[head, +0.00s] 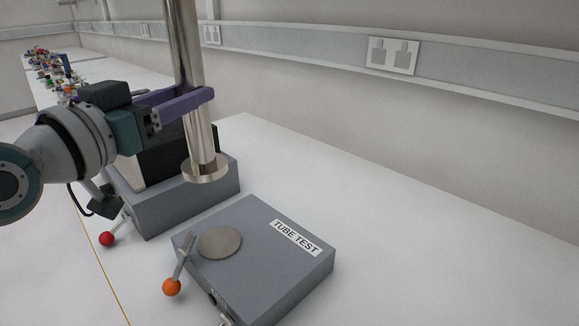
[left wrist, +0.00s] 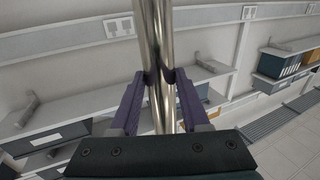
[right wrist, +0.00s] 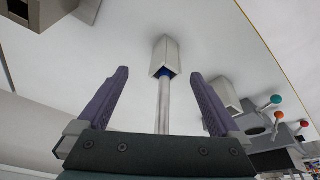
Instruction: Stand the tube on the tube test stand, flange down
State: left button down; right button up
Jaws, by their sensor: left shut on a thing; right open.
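The tube (head: 200,125) is a long polished metal cylinder, upright in the head view with its round flange (head: 205,168) at the bottom. My left gripper (head: 205,95) is shut on the tube, its purple fingers on either side of the shaft. The left wrist view also shows the tube (left wrist: 157,70) between the fingers (left wrist: 157,85). The tube test stand (head: 270,262) is a grey box labelled TUBE TEST with a round metal disc (head: 220,243) on top. The flange appears above and behind the disc, apart from it. My right gripper (right wrist: 155,85) is open.
An orange-knobbed lever (head: 172,286) stands beside the disc. Behind the test stand is another grey stand (head: 190,205) with a black block and a red-knobbed lever (head: 107,239). The white bench (head: 400,230) is clear on the right. The right wrist view shows a metal post with a box-shaped head (right wrist: 165,57) between the fingers.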

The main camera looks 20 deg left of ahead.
aim_at(190, 176)
pick_arm(q)
notch_tip(190, 176, down, 11)
jog(key=b, duration=0.3)
jog(key=shift+f+b, duration=0.1)
jog(key=shift+b, duration=0.25)
jog(key=shift+f+b, duration=0.9)
jog(key=shift+f, duration=1.1)
jog(key=shift+c, duration=2)
grip_release()
jog(key=s+p, duration=0.1)
jog(key=s, duration=1.1)
jog(key=s+d+f+m+g+h, duration=0.25)
jog(key=d+f+g, duration=0.3)
jog(key=d, duration=0.45)
jog(key=s+g+y, duration=0.1)
jog(key=s+g, duration=0.5)
jog(key=s, duration=0.1)
jog(key=s+g+y, duration=0.1)
jog(key=s+g, duration=0.2)
jog(key=s, duration=0.1)
jog(key=shift+d+n+y, duration=0.2)
jog(key=shift+n+y, duration=0.15)
